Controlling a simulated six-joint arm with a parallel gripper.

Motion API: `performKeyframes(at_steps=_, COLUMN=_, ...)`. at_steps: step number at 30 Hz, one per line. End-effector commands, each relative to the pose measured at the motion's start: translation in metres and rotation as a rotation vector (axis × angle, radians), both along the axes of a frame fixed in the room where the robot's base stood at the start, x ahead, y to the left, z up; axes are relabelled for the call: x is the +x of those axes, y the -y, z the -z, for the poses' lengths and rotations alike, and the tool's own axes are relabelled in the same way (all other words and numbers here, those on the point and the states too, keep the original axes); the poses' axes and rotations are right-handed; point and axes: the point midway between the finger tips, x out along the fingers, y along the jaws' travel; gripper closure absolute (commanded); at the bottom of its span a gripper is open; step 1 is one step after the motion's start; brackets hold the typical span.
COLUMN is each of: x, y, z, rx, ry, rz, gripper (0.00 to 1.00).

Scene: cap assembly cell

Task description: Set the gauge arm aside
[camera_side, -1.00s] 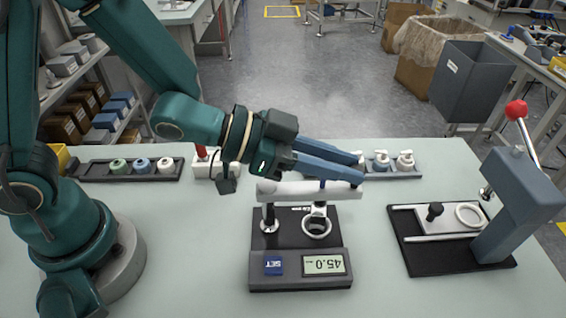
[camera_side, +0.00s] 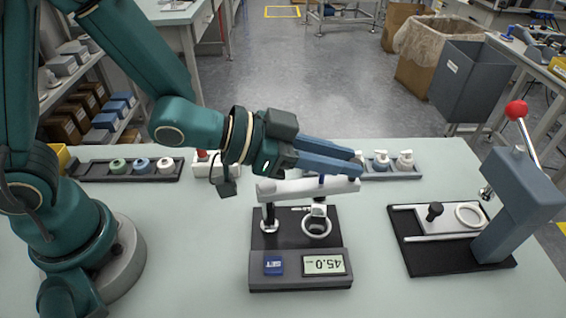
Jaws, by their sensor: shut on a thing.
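The gauge arm (camera_side: 290,191) is a white horizontal bar above the dark gauge base (camera_side: 262,240). Its left end is over a short black post (camera_side: 269,217); I cannot tell whether it touches the post. My gripper (camera_side: 358,166), with two long blue fingers, comes from the left just above the bar. It is shut on the gauge arm, though the fingers hide most of the grip. A white ring-shaped part (camera_side: 317,226) stands on the base under the bar. The display (camera_side: 323,264) reads 45.0, upside down, beside a blue SET button (camera_side: 274,265).
A dark tray with caps (camera_side: 108,174) lies at the back left. Another tray (camera_side: 408,174) with white pump tops is behind my fingers. The table is clear between gauge and press.

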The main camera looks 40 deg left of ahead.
Motion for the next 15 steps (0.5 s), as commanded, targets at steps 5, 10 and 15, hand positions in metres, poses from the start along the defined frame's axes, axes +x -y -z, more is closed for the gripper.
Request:
performKeyframes(at_steps=5, x=0.005, y=-0.009, z=0.000, rx=0.000, ry=0.000, rz=-0.122, gripper=1.00)
performKeyframes(at_steps=10, x=0.012, y=-0.022, z=0.000, rx=0.003, ry=-0.001, rz=-0.268, gripper=1.00)
performKeyframes(at_steps=15, x=0.016, y=-0.035, z=0.000, rx=0.004, ry=0.000, rz=-0.417, gripper=1.00)
